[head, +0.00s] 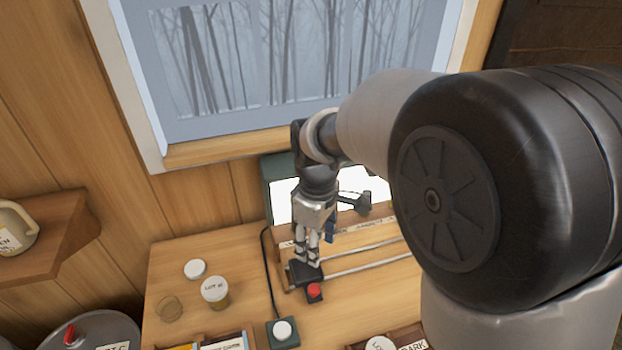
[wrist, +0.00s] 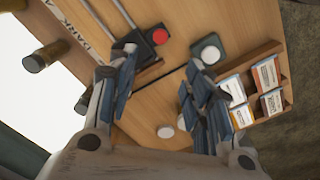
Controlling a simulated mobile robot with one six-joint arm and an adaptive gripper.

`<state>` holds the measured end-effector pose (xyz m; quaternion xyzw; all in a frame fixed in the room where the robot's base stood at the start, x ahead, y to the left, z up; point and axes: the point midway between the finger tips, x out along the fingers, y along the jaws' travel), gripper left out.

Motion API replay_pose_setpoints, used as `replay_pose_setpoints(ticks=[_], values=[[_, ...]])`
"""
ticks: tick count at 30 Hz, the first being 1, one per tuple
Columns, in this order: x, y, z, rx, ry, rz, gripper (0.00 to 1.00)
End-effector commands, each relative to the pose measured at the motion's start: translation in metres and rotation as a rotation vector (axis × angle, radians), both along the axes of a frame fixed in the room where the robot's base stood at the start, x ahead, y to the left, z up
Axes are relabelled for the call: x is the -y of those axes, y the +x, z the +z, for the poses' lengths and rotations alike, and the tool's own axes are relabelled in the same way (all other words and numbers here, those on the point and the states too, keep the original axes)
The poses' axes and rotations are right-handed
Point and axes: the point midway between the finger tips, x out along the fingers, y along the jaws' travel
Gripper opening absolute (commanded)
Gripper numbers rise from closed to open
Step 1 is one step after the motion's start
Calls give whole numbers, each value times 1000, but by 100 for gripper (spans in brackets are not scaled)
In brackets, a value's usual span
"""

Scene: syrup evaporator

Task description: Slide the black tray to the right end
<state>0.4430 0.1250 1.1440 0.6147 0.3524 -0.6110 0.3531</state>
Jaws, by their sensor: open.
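The black tray (head: 301,274) sits at the left end of two metal rails (head: 362,262) on a wooden stand in the head view. A red round knob or button (head: 314,290) is at its front. The tray also shows at the top of the wrist view (wrist: 147,50). My gripper (head: 307,254) points down over the tray in the head view, close to it. In the wrist view its two fingers are spread apart with nothing held between them (wrist: 160,84). The left finger overlaps the tray's edge there; I cannot tell whether they touch.
A lit white panel (head: 285,200) stands behind the rails. A green box with a white button (head: 282,331) is in front of the tray. A jar (head: 215,292) with a white lid and a loose lid (head: 195,268) are to the left. My arm hides the rails' right end.

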Motion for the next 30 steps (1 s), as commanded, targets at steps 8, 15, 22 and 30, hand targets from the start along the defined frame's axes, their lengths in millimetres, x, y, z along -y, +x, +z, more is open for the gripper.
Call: replay_pose_setpoints(ticks=[8,15,22,30], values=[[-4,2,-28,-11,-4,24,46],[-3,2,-80,-12,-3,22,46],[-3,1,-130,-12,-3,21,46],[-3,2,-170,-10,-3,21,46]])
